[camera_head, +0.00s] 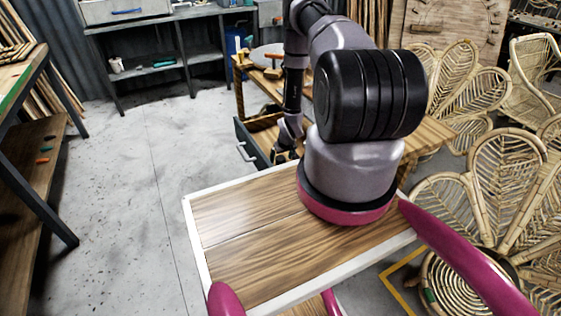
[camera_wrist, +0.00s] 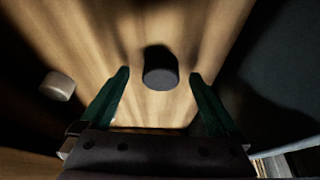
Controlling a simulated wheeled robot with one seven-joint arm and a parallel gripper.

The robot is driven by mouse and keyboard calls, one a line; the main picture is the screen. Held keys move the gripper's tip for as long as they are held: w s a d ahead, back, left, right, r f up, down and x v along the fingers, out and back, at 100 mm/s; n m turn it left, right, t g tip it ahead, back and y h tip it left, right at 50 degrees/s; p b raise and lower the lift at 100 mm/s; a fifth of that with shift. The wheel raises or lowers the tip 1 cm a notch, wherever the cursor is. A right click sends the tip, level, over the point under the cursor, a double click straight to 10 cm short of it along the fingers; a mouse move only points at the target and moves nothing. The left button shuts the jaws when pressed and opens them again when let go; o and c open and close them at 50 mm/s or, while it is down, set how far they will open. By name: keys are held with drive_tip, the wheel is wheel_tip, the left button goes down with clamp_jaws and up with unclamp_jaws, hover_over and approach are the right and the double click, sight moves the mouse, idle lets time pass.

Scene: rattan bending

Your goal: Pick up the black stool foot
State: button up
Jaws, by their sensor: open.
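A short black cylinder, the black stool foot (camera_wrist: 160,70), lies on a wooden surface in the wrist view. It sits just ahead of my gripper (camera_wrist: 160,76), roughly centred between the two green fingers. The fingers are wide apart with nothing held between them. I cannot tell how far above the surface they are. In the head view my gripper (camera_head: 285,153) reaches down at the open drawer (camera_head: 253,148) of a wooden workbench. The black foot cannot be made out there.
A pale grey cylinder (camera_wrist: 57,86) lies to the left of the foot in the wrist view. A dark wall or panel (camera_wrist: 280,70) stands close on the right. Rattan chairs (camera_head: 500,180) fill the right of the head view. Grey floor (camera_head: 130,190) is clear on the left.

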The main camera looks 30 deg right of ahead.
drive_tip(key=c, duration=1.4)
drive_tip(key=shift+w, duration=0.1)
